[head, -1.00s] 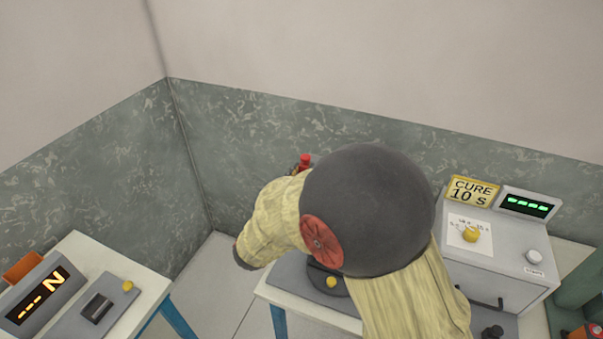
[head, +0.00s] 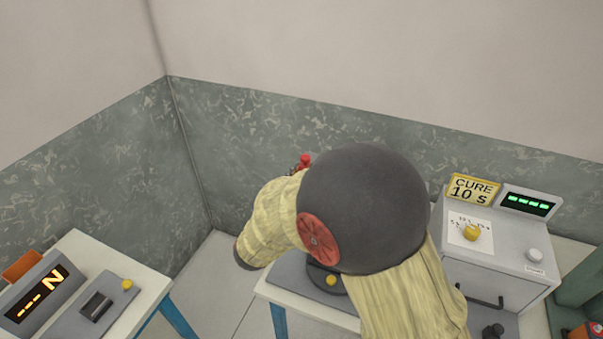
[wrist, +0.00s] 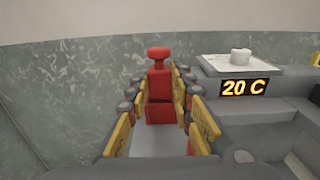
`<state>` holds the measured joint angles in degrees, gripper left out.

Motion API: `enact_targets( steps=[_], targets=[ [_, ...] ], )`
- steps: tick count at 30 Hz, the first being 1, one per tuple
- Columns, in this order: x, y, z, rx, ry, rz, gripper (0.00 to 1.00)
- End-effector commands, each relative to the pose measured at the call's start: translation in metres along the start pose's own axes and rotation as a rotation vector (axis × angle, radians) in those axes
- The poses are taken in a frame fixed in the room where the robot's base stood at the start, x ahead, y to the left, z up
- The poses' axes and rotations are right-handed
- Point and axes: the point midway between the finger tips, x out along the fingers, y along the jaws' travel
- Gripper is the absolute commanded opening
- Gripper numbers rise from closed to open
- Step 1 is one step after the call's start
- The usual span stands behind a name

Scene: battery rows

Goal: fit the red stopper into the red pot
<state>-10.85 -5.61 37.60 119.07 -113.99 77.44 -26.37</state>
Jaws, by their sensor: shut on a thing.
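My gripper (wrist: 160,92) has yellow-padded fingers on both sides of the red stopper (wrist: 159,78) in the wrist view. They are shut on it. The stopper stands upright, with a rounded knob on top and a narrower neck. A wider red block shows directly below it; I cannot tell whether this is the stopper's lower part or the red pot. Another sliver of red shows low beside the right finger. In the head view only the red top (head: 305,160) shows past my arm, which hides most of the gripper and whatever is under it.
A grey unit with a "20 C" display (wrist: 244,88) and a white knob stands right of the gripper. In the head view, a "CURE 10 s" box (head: 495,245) stands right of my arm and a table with an "N" display (head: 38,296) is at left. Walls close the back.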

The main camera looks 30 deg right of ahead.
Motion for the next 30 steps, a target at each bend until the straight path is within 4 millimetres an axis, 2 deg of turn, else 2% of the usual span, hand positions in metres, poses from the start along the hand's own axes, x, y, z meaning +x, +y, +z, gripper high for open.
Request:
enact_targets(
  steps=[14, 15, 25, 30],
  targets=[
    [0.000, 0.000, -0.011, 0.000, 0.000, 0.000, 0.00],
    [0.000, 0.000, -0.011, 0.000, 0.000, 0.000, 0.25],
    [0.000, -0.001, -0.012, -0.002, 0.003, -0.001, 0.44],
    [0.000, -0.001, -0.012, -0.002, 0.003, -0.001, 0.44]
  ],
)
